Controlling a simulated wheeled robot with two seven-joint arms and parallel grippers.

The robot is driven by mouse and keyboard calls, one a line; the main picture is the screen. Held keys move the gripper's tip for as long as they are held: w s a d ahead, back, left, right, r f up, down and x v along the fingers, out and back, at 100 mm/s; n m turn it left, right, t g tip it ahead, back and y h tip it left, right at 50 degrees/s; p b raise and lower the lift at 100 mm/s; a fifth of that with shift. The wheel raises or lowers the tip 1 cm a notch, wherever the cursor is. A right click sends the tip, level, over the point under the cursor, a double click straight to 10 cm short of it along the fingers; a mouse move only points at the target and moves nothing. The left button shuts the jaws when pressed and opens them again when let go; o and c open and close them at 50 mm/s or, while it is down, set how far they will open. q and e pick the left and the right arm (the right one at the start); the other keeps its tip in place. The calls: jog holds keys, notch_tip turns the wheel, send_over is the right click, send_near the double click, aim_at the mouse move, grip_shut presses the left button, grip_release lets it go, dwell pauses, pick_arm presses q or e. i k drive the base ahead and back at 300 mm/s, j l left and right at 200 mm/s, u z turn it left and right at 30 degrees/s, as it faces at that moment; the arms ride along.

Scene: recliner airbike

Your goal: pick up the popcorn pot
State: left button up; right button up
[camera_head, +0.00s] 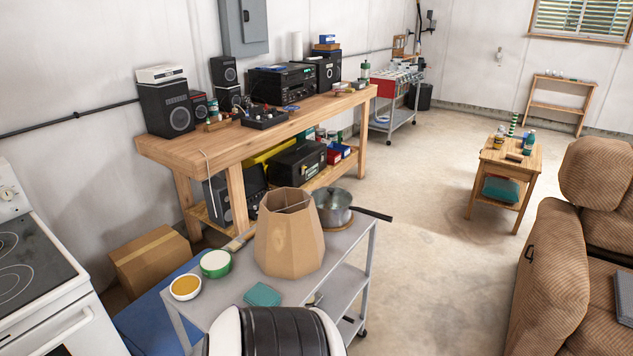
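A grey metal pot (334,210) with a lid and a long black handle stands upright on the grey metal cart (240,303); I take it to be the popcorn pot. It sits at the cart's far end on a brown round pad, with its handle pointing right past the cart's edge. A tan faceted lampshade-like object (289,240) stands directly in front of it and hides part of its left side. Neither of my grippers shows in the head view.
A green tub (215,264), a yellow-topped tub (185,287) and a teal pad (262,295) lie on the cart. A wooden workbench (190,150) stands behind it, a stove (40,270) left, a brown recliner (555,270) right. Floor right of the cart is clear.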

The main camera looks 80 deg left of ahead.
aim_at(334, 208)
jog(key=i+j+u, duration=0.1)
jog(key=u, duration=0.3)
jog(key=i+u, duration=0.55)
jog(key=u, duration=0.2)
jog(key=i+l+u, duration=0.1)
jog(key=u, duration=0.3)
jog(key=i, duration=0.1)
